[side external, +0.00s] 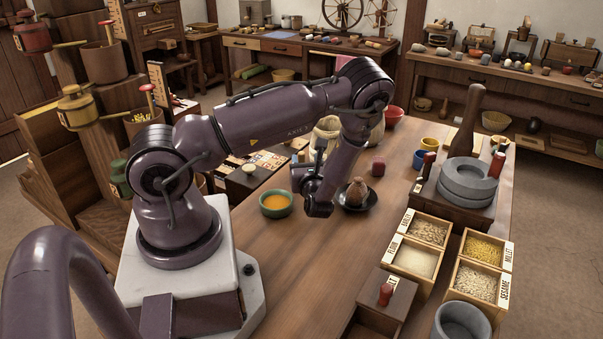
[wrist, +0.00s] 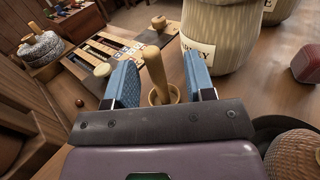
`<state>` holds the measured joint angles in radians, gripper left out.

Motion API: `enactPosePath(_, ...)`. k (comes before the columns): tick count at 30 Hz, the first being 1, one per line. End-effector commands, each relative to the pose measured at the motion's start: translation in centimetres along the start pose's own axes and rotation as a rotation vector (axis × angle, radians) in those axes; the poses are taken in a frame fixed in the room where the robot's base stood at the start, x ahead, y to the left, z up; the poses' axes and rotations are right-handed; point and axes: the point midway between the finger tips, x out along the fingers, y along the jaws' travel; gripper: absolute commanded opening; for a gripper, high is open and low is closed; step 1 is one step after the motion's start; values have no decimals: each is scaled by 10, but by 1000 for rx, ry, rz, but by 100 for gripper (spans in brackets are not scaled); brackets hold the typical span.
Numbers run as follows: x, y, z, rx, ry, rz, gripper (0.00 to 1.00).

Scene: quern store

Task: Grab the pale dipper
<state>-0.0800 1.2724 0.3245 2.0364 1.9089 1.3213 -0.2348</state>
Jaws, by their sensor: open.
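A pale wooden dipper (wrist: 155,72) with a knobbed handle and a small round cup at its lower end shows in the wrist view. It lies in line with the gap between the two blue fingers of my gripper (wrist: 160,66). The fingers are apart, with no clear contact on the dipper; its depth between them is hard to tell. In the side view my gripper (side external: 308,178) hangs low over the table, partly behind my forearm. I cannot make out the dipper in that view.
A ribbed pale crock (wrist: 218,38) stands right beside the dipper. A slotted board (wrist: 100,52) lies to the left. In the side view a green bowl of orange liquid (side external: 276,204) and a dark plate (side external: 371,198) flank my gripper. Grain boxes (side external: 416,262) fill the right side.

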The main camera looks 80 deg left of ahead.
Motion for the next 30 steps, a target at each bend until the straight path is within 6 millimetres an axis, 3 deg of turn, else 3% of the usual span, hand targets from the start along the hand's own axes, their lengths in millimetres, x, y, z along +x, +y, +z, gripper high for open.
enactPosePath(10, 45, 8, -9, -2, -1, 3, 50)
enactPosePath(19, 51, 8, -9, 1, 0, 1, 50)
enactPosePath(20, 51, 8, -9, 1, 0, 1, 47)
enactPosePath(26, 51, 8, -9, 1, 0, 1, 1)
enactPosePath(30, 51, 8, -8, 0, -1, 1, 0)
